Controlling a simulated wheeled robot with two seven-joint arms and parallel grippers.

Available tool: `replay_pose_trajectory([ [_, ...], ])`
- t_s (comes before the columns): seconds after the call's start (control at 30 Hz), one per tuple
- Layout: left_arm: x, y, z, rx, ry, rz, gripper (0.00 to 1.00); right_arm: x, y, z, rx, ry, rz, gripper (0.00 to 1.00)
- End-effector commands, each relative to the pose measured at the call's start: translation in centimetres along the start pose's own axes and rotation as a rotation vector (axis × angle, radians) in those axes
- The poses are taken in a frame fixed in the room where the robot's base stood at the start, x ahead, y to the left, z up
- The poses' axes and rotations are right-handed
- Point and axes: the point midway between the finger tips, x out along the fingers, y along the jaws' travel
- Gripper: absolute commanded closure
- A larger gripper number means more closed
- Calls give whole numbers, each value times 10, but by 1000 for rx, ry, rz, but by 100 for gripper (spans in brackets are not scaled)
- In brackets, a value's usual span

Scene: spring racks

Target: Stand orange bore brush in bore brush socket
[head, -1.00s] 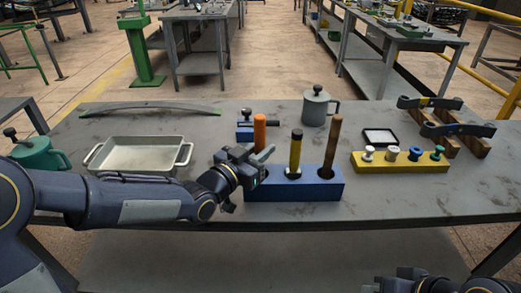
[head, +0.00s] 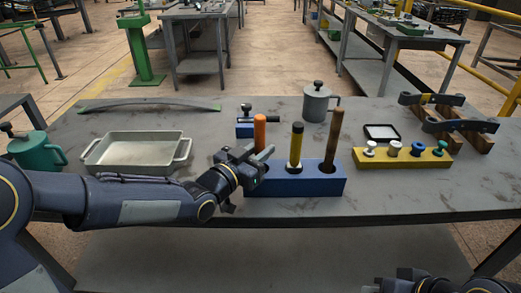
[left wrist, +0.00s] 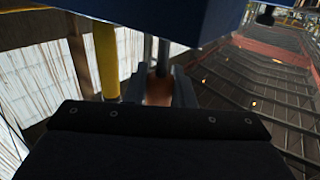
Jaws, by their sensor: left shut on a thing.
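The orange bore brush (head: 259,133) stands upright at the left end of the blue socket block (head: 310,185). My left gripper (head: 256,163) is shut on it, at the block's left end. The left wrist view shows an orange-brown part of the brush (left wrist: 158,90) between the fingers, with the blue block (left wrist: 160,18) at the top. The gripper hides the brush's lower end in the head view, so I cannot tell how deep it sits. Part of my right arm shows at the bottom right (head: 420,283); its fingers are not clear.
A yellow-black tool (head: 296,147) and a brown rod (head: 333,140) stand in the same block. A grey tray (head: 135,152) lies left, a yellow rack (head: 402,159) right. A grey lidded mug (head: 316,103) and a blue-based clamp-like tool (head: 247,126) stand behind.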

Motion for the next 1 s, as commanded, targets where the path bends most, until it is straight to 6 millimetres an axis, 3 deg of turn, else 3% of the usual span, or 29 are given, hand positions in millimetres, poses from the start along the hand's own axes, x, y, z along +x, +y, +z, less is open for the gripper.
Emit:
replay_pose_trajectory([
  [0.43, 0, 0, 7, 0, 1, 0, 100, 7, 3, 3, 0, 0, 0, 100],
  [0.47, 0, 0, 7, 0, 1, 0, 76, 7, 3, 3, 0, 0, 0, 100],
  [0.63, 0, 0, 7, 0, 1, 0, 54, 7, 3, 3, 0, 0, 0, 100],
  [1.0, -6, -1, 7, 0, 0, -1, 52, 7, 3, 4, 0, 0, 0, 100],
])
